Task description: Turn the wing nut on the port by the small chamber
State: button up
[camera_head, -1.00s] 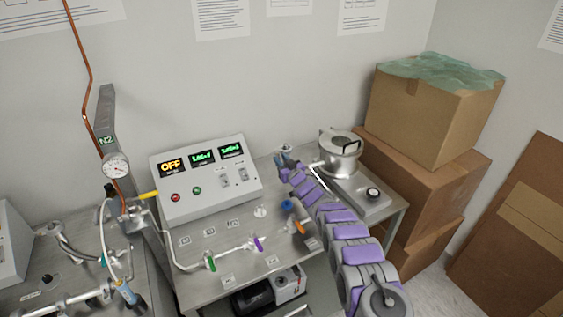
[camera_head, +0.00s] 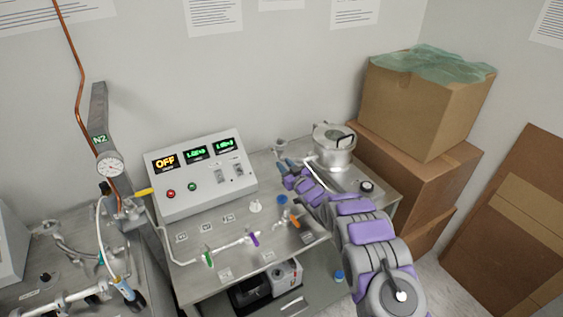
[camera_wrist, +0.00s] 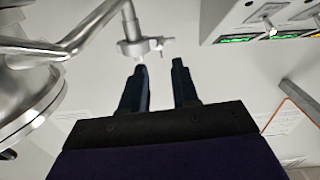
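The small chamber (camera_head: 335,155) is a silver lidded pot at the back right of the bench. A thin metal tube runs from its left side to the port (camera_head: 280,146). In the wrist view the chamber (camera_wrist: 22,112) is at the left, and its tube leads to a metal port fitting with a small wing nut (camera_wrist: 158,43). My gripper (camera_head: 285,164) is close to the port in the head view. In the wrist view my gripper (camera_wrist: 162,68) has two dark fingers apart with nothing between them. The fitting lies just beyond the fingertips, nearer the left one, apparently not held.
The control box (camera_head: 203,172) with an OFF display stands left of the arm. A valve line with coloured handles (camera_head: 253,240) crosses the bench front. Cardboard boxes (camera_head: 420,115) are stacked at the right. The gauge post (camera_head: 100,130) stands at the left.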

jog(key=v, duration=0.9)
jog(key=shift+s+d+p, duration=0.2)
jog(key=shift+s+p, duration=0.05)
jog(key=shift+p, duration=0.15)
jog(key=s+d+r+m+g+h, duration=0.2)
jog(key=d+r+h, duration=0.25)
jog(key=d, duration=0.25)
jog(key=s+d+r+m+g+h, duration=0.1)
jog(key=s+d+r+h, duration=0.3)
jog(key=d, duration=0.4)
jog(key=s+d+r+m+g+h, duration=0.2)
jog(key=s+d+r+g+h, duration=0.15)
jog(key=s, duration=0.35)
jog(key=s+a+r+m+g+y+b, duration=0.1)
jog(key=s+g, duration=0.4)
jog(key=s, duration=1.8)
jog(key=s+a+r+m+g+y, duration=0.1)
jog(key=s+g, duration=0.4)
jog(key=s, duration=1.9)
notch_tip(320, 180, up, 2)
jog(key=shift+a+r+m+b, duration=0.1)
jog(key=shift+a+m+b, duration=0.25)
jog(key=shift+a, duration=0.25)
jog(key=shift+w, duration=0.1)
